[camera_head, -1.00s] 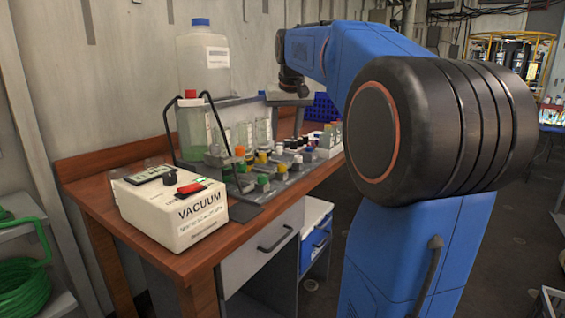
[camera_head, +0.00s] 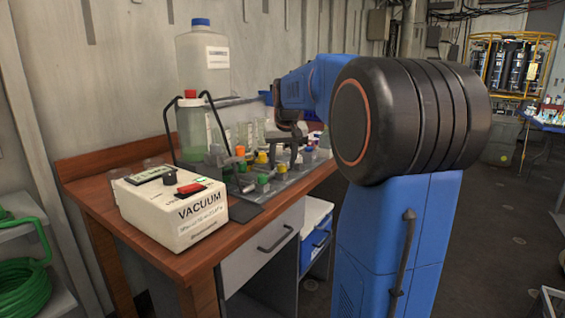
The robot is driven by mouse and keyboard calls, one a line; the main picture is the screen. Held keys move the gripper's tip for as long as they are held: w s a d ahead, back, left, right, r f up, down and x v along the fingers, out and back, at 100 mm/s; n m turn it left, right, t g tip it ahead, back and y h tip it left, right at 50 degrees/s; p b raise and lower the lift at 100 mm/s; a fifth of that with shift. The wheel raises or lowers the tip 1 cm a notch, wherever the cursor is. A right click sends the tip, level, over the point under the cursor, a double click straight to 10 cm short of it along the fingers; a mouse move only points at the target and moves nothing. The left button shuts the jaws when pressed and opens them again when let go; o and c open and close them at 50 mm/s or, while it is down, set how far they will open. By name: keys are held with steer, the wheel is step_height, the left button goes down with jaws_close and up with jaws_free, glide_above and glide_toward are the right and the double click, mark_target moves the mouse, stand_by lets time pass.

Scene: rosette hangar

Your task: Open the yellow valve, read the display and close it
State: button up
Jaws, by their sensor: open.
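A rack of small coloured valves stands on the wooden bench. A yellow valve knob (camera_head: 262,157) sits in its middle, beside orange and green ones; a smaller yellow-looking one is close to its right. My gripper (camera_head: 290,138) is open, pointing down above the rear right part of the rack, apart from the yellow knob as far as I can tell. Its fingertips are small and dark against the rack. The white vacuum box (camera_head: 172,217) at the bench's front left has a small display (camera_head: 152,174) on top, too small to read, and a red switch (camera_head: 191,188).
A large clear bottle with a blue cap (camera_head: 203,60) stands behind the rack. A green-liquid bottle (camera_head: 190,120) with black tubes stands to the rack's left. My blue arm covers the bench's right end. Green hose (camera_head: 28,285) lies on a shelf at left.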

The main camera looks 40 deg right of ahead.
steer(key=c, duration=1)
steer(key=shift+c, duration=0.2)
steer(key=shift+n, duration=0.3)
steer(key=n, duration=0.1)
steer(key=n+y, duration=0.1)
steer(key=n, duration=0.1)
steer(key=shift+d+n+t, duration=0.2)
steer(key=shift+n+t, duration=0.1)
steer(key=n+y, duration=0.2)
steer(key=n, duration=0.2)
steer(key=shift+d+n, duration=0.15)
steer(key=shift+n, duration=0.15)
steer(key=n+y, duration=0.1)
steer(key=n, duration=0.1)
steer(key=n+g, duration=0.1)
steer(key=n, duration=0.1)
steer(key=shift+w+d+n+y, duration=0.1)
steer(key=shift+n+y, duration=0.2)
steer(key=shift+y, duration=0.1)
steer(key=shift+w+d+n+g+y, duration=0.1)
steer(key=shift+n+g+y, duration=0.25)
steer(key=shift+n, duration=0.75)
steer(key=shift+n+g+y, duration=0.15)
steer(key=shift+n+g, duration=0.3)
steer(key=shift+n, duration=0.65)
